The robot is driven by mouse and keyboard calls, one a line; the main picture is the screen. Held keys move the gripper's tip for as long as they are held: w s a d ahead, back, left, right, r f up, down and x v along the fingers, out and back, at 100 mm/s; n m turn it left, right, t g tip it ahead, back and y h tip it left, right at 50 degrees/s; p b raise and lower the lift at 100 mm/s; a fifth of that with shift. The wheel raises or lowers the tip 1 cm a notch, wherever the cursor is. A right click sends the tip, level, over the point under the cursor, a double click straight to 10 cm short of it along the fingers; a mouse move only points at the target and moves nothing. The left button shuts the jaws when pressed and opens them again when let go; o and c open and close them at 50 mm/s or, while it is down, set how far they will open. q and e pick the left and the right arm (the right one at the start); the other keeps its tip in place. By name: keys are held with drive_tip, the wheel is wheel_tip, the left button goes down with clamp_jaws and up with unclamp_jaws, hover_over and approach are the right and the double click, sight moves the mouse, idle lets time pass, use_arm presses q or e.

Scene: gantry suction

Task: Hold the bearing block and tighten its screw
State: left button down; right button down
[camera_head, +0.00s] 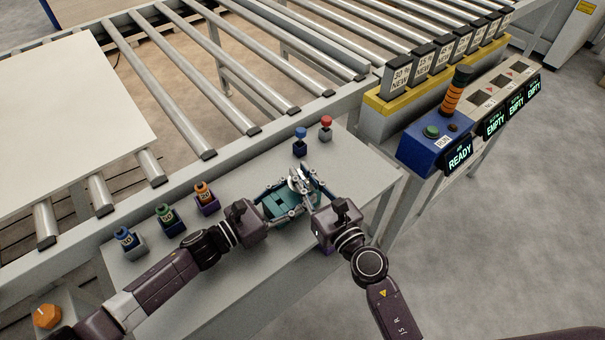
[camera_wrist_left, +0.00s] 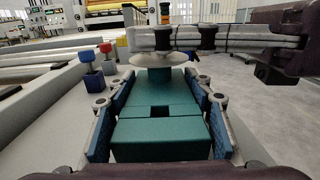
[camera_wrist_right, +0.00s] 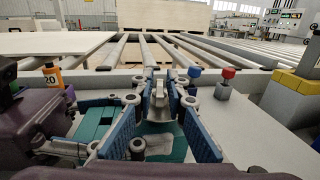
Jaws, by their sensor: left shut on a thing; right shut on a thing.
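A teal bearing block (camera_head: 283,203) is on the light grey bench (camera_head: 340,165). My left gripper (camera_head: 283,188) is shut on its sides; in the left wrist view, the block (camera_wrist_left: 160,135) fills the space between the blue finger pads. My right gripper (camera_head: 307,180) is over the block's far right end. In the right wrist view, its pads stand around a pale metal screw piece (camera_wrist_right: 158,100), and it is shut on that piece. A pale round disc (camera_wrist_left: 160,60) sits above the block's far end. The screw's seat is hidden by the fingers.
Blue (camera_head: 300,135) and red (camera_head: 326,122) knobs stand behind the grippers. Small labelled holders with blue (camera_head: 124,235), green (camera_head: 166,212) and orange (camera_head: 202,190) tops stand left. A roller conveyor (camera_head: 180,100) lies beyond; a blue READY box (camera_head: 425,145) is right.

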drive_tip(key=shift+m+t+h, duration=0.4)
drive_tip(key=shift+m+h, duration=0.2)
drive_tip(key=shift+h, duration=0.5)
drive_tip(key=c, duration=2.1)
unclamp_jaws()
drive_tip(key=shift+s, duration=0.1)
drive_tip(key=v, duration=1.1)
drive_tip(key=shift+s, duration=0.4)
drive_tip(key=shift+d, duration=0.15)
